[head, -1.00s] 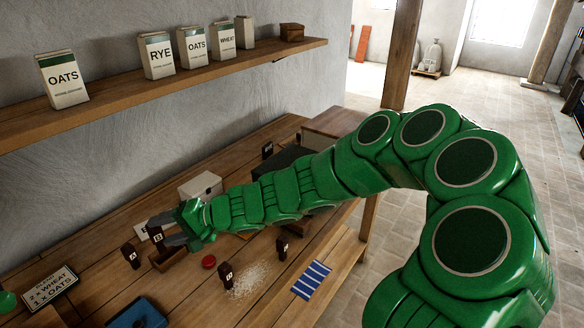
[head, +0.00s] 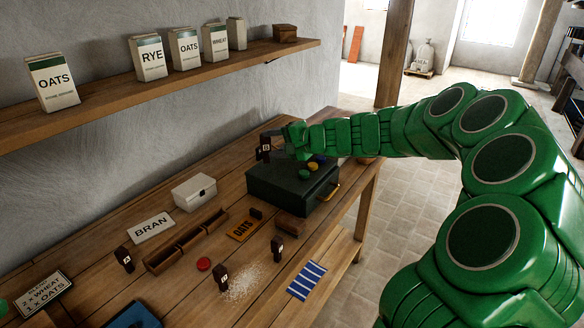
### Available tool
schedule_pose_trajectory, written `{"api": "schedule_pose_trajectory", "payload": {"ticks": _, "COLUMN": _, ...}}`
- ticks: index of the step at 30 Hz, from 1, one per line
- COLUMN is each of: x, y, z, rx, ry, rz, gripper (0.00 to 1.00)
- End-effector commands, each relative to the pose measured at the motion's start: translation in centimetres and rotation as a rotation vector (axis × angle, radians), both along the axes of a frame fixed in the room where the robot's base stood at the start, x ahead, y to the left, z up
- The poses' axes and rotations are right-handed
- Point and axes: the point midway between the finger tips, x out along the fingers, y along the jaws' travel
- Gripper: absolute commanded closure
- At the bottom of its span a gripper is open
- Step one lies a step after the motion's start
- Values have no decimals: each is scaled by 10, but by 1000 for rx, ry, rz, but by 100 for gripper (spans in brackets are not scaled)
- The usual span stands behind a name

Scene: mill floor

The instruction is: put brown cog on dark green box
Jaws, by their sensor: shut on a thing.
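My gripper (head: 274,141) is shut at the far end of the bench. A dark brown block marked B (head: 264,151) is at its fingertips, and I take it to be held. I cannot make out a toothed cog shape; the fingers partly hide what is between them. The dark green box (head: 275,188), with a yellow handle, stands just in front of and to the right of the block. Small green (head: 304,175), yellow (head: 312,167) and blue (head: 320,159) pieces lie on its top. The gripper is by the box's back left side.
Dark blocks (head: 124,258) and a red disc (head: 204,264) stand nearer. A shelf (head: 200,92) runs above along the wall.

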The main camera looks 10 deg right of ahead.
Motion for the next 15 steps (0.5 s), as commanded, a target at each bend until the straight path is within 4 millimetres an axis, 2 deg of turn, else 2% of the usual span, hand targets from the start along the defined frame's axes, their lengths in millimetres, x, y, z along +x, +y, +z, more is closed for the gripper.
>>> {"api": "schedule_pose_trajectory", "payload": {"ticks": 5, "x": 8, "y": -14, "z": 3, "rx": 0, "ry": 0, "rz": -22, "gripper": 74}}
{"api": "schedule_pose_trajectory", "payload": {"ticks": 15, "x": 44, "y": -12, "z": -14, "rx": -3, "ry": 1, "rz": -23, "gripper": 74}}
